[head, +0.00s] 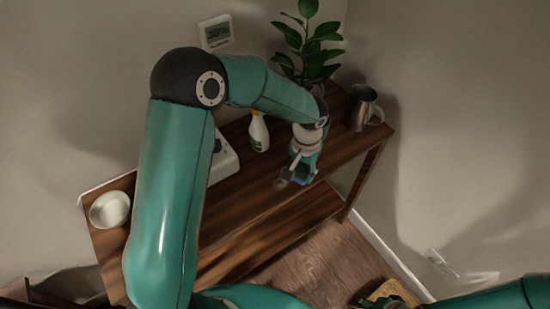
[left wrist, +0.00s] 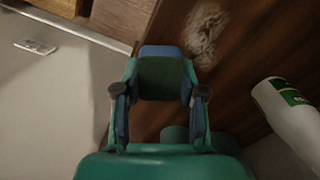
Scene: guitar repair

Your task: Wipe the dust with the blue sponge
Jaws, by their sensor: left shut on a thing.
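My left gripper (head: 290,179) is over the front right part of the wooden shelf unit's top (head: 238,199). In the left wrist view it is shut on the blue sponge (left wrist: 162,52), with a finger on either side. The sponge's near face looks dark green in shadow. A pale, fuzzy patch of dust (left wrist: 206,34) lies on the brown wood just beyond and to the right of the sponge, apart from it in the picture.
A white spray bottle (head: 259,133) stands behind the left gripper and also shows in the left wrist view (left wrist: 288,112). A plant (head: 307,50), metal mug (head: 361,108), white bowl (head: 110,209) and white device (head: 223,160) share the top. A yellowish object (head: 385,291) is near the right gripper.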

